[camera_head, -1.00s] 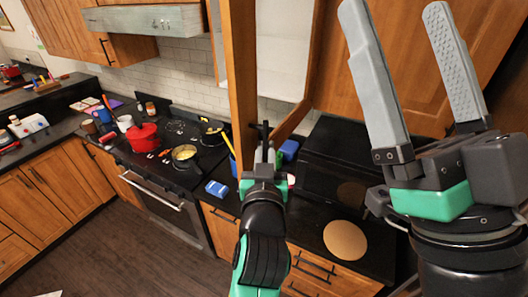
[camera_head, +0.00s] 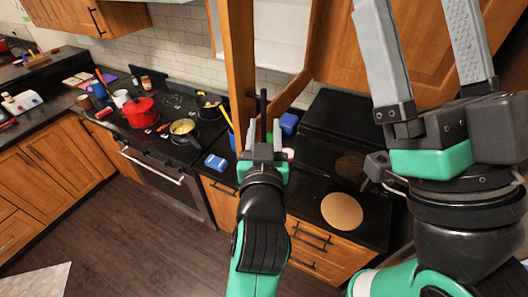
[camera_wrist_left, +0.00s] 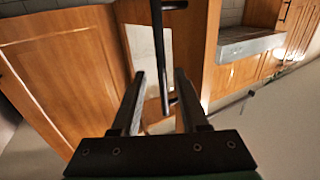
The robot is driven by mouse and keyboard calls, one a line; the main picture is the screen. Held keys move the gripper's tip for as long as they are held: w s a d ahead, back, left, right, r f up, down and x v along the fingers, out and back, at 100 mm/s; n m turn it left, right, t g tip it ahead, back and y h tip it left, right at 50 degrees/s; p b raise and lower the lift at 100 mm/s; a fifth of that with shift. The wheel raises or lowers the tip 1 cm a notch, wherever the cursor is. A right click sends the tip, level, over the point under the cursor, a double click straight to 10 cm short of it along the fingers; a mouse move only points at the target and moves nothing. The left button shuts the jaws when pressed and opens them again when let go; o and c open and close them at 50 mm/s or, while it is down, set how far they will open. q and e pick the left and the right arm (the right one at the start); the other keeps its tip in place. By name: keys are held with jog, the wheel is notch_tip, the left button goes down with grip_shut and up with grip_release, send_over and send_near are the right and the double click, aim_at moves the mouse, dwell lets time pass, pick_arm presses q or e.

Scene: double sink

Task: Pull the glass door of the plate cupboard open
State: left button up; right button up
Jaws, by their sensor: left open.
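The plate cupboard's glass door has a wooden frame (camera_head: 238,80) and a pale pane, at upper middle in the head view. Its black bar handle (camera_head: 263,105) stands upright just past my left gripper (camera_head: 264,152). In the left wrist view the handle (camera_wrist_left: 160,55) runs between the two spread fingers of my left gripper (camera_wrist_left: 158,95), with gaps at both sides. The pane (camera_wrist_left: 150,50) shows behind it. I cannot tell how far the door stands from its cupboard. My right gripper (camera_head: 425,40) is large at the right, fingers apart and empty, tips cut off by the frame.
Below the door is a dark counter with a blue item (camera_head: 216,162) and a round brown board (camera_head: 342,211). A stove with a red pot (camera_head: 139,112) and a yellow-filled pan (camera_head: 183,128) lies to the left.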

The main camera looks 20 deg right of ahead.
pick_arm(q)
jog(key=p+v, duration=0.4)
jog(key=v, duration=0.4)
jog(key=shift+s, duration=0.4)
jog(key=shift+a, duration=0.15)
jog(key=w+a+r+n+t+y+p, duration=0.1)
jog(key=w+a+r+n+t+y, duration=0.15)
jog(key=a+r, duration=0.75)
jog(key=w+a+r+n+t+y+p, duration=0.1)
jog(key=a+r+n+t+y+p, duration=0.15)
jog(key=a+r, duration=0.65)
jog(key=s+a+r+n+t+y, duration=0.1)
jog(key=s+a+r+t+y, duration=0.15)
jog(key=s+a+r, duration=0.45)
jog(key=s+a+r+m+t+h, duration=0.2)
jog(key=s+r+t+h, duration=0.1)
jog(key=s+r, duration=0.3)
jog(key=shift+r+m, duration=0.4)
